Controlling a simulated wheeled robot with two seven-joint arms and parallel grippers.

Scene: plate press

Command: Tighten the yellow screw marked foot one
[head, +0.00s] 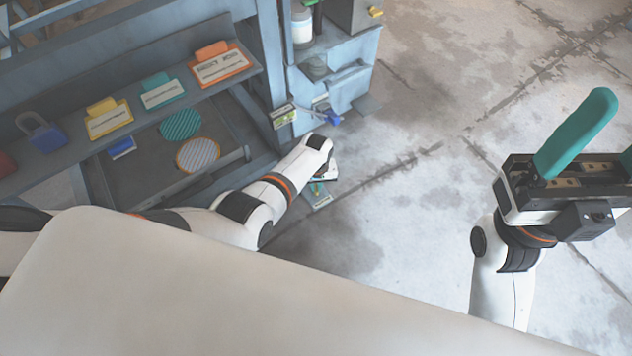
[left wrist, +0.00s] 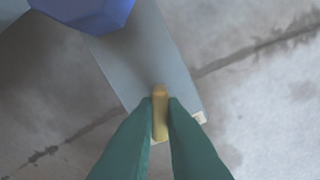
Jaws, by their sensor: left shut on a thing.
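The yellow screw (left wrist: 160,93) stands on a flat grey foot plate (left wrist: 160,55) in the left wrist view. My left gripper (left wrist: 160,112) has its green fingers shut on the screw, one on each side. In the head view the left gripper (head: 318,188) is low by the floor, mostly hidden by my wrist, and the foot plate (head: 321,203) shows below it. The screw is hidden there. A small pale tag (left wrist: 200,117) sits at the plate's end; its writing is unreadable. My right gripper (head: 603,150) is open and empty, held up at the right.
The blue-grey press frame (head: 272,60) stands behind the left arm, with a blue knob (head: 329,117) on its side. A sloped shelf holds a blue padlock (head: 42,133) and several coloured cards (head: 220,65). A faceted blue part (left wrist: 88,10) overhangs the plate. Concrete floor (head: 440,170) is clear.

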